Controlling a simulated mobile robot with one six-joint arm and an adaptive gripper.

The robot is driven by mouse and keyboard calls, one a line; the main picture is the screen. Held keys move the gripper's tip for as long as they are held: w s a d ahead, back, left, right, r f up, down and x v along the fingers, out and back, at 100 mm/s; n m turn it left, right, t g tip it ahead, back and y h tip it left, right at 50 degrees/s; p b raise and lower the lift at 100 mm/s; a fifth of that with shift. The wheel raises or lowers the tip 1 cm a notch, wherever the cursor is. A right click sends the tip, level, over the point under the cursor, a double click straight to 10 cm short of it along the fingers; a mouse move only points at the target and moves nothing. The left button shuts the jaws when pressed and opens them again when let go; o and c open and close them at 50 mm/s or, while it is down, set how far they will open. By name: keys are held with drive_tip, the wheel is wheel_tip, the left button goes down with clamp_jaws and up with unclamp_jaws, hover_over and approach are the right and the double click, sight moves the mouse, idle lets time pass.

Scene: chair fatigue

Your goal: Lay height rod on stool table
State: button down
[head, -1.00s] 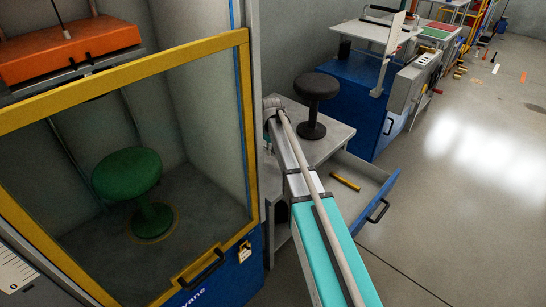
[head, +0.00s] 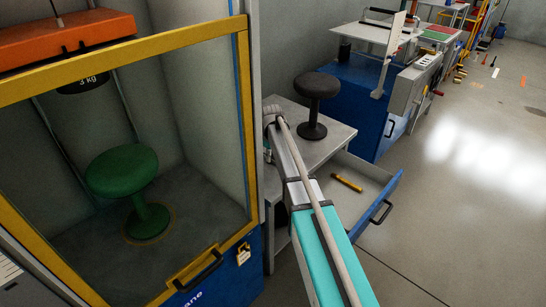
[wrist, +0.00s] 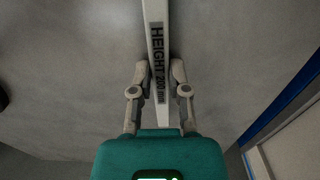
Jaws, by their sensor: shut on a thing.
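The height rod (wrist: 158,60) is a pale bar marked "HEIGHT 200 mm" in the wrist view. My gripper (wrist: 157,80) is shut on it, one finger on each side of the lettering. The rod points away from the palm. Behind it is a grey surface (wrist: 70,70), which looks like the stool table top. In the head view the stool table (head: 340,138) is grey, with a black stool (head: 314,90) standing on it. I cannot tell whether the rod touches the table.
An open blue-fronted drawer (head: 383,202) under the table holds a yellow tool (head: 347,183). A yellow-framed cabinet (head: 246,120) with a green stool (head: 124,172) stands left of the arm. A blue bench (head: 350,85) stands behind the table.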

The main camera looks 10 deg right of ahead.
sight(272, 159)
drive_tip(key=shift+f, duration=0.2)
drive_tip(key=c, duration=0.6)
unclamp_jaws()
drive_tip(key=shift+r, duration=0.1)
drive_tip(key=shift+r, duration=0.2)
wheel_tip(272, 159, up, 12)
drive_tip(key=p, duration=1.2)
drive_tip(key=shift+f, duration=0.1)
drive_tip(key=s+m, duration=0.2)
drive_tip(key=s, duration=0.7)
drive_tip(key=s+m, duration=0.2)
drive_tip(key=s, duration=0.8)
drive_tip(key=s+m, duration=0.3)
drive_tip(key=s, duration=0.7)
drive_tip(key=shift+s+d, duration=0.2)
drive_tip(key=shift+d, duration=0.2)
